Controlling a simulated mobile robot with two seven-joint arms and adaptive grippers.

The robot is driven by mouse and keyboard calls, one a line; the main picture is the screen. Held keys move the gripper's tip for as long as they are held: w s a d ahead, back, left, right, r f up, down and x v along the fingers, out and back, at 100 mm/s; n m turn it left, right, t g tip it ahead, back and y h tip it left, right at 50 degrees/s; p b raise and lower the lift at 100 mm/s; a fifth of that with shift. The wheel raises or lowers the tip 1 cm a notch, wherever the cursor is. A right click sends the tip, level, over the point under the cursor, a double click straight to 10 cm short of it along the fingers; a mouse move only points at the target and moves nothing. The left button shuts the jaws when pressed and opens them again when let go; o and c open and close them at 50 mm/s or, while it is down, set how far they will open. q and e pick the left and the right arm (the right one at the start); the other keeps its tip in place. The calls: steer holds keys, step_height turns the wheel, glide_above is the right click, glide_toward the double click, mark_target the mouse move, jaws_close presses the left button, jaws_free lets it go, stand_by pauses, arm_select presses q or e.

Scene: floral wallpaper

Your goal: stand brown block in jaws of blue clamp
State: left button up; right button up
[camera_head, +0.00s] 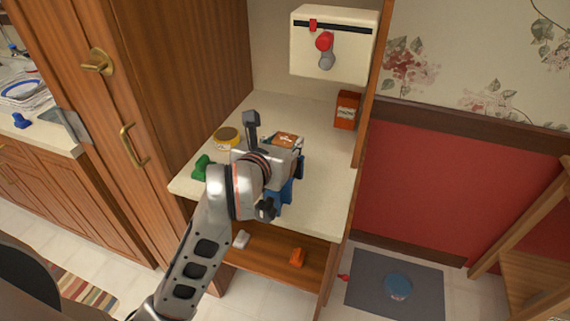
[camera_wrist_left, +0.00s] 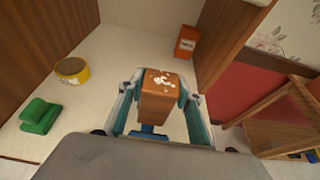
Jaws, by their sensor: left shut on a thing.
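The brown block (camera_head: 285,138) is upright between the fingers of my left gripper (camera_head: 288,150), over the cream counter. In the left wrist view the block (camera_wrist_left: 158,95), with white marks on its top, sits between the two fingers of my left gripper (camera_wrist_left: 159,100), which is shut on it. The blue clamp (camera_head: 286,191) is on the counter below my gripper, partly hidden by my arm. A bit of the clamp (camera_wrist_left: 148,133) shows under the block in the left wrist view. I cannot tell whether the block touches the clamp's jaws. My right gripper is not in view.
A yellow tin (camera_head: 227,137) and a green object (camera_head: 201,167) stand at the left of the counter (camera_head: 325,190). A red-orange box (camera_head: 346,110) stands at the back right, below a white wall box (camera_head: 333,62). A wooden side panel (camera_head: 366,110) borders the right.

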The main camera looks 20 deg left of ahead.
arm_select(q)
steer(key=shift+f+b, duration=0.55)
steer(key=shift+f, duration=2.15)
